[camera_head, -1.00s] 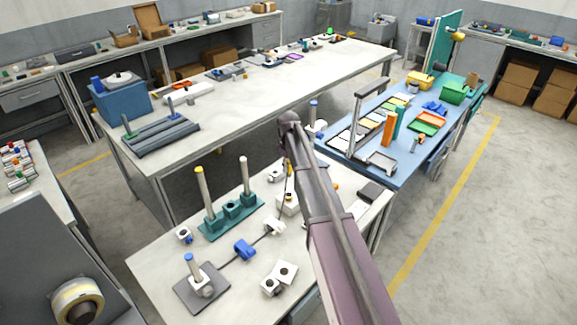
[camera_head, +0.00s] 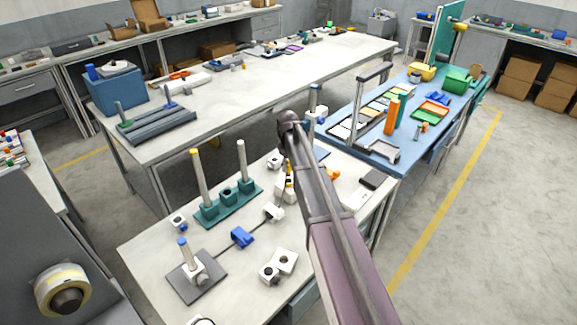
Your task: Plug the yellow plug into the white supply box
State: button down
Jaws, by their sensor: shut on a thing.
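My arm comes up from the bottom right, and its far end drops behind my own link. My gripper (camera_head: 289,168) shows only as a small dark shape there, partly hidden by the arm. It is shut on the yellow plug (camera_head: 289,181), a small yellow piece with dark parts. The plug is just above or in front of a white box (camera_head: 283,195), which looks like the supply box and is partly hidden by my arm. I cannot tell whether plug and box touch.
The near table holds a teal stand with posts (camera_head: 228,204), a blue piece (camera_head: 242,237) on a dark cord, a white two-part block (camera_head: 278,265) and a grey plate with a blue-topped post (camera_head: 197,276). A blue table (camera_head: 365,160) with trays stands right.

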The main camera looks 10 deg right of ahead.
aim_at(288, 175)
jog(key=shift+f, duration=0.3)
dwell(0.4)
jog(key=shift+s+f+b, duration=0.1)
jog(key=shift+f+b, duration=1.65)
jog(key=shift+b, duration=0.2)
jog(key=shift+c, duration=1.5)
grip_release()
jog(key=shift+r, duration=0.1)
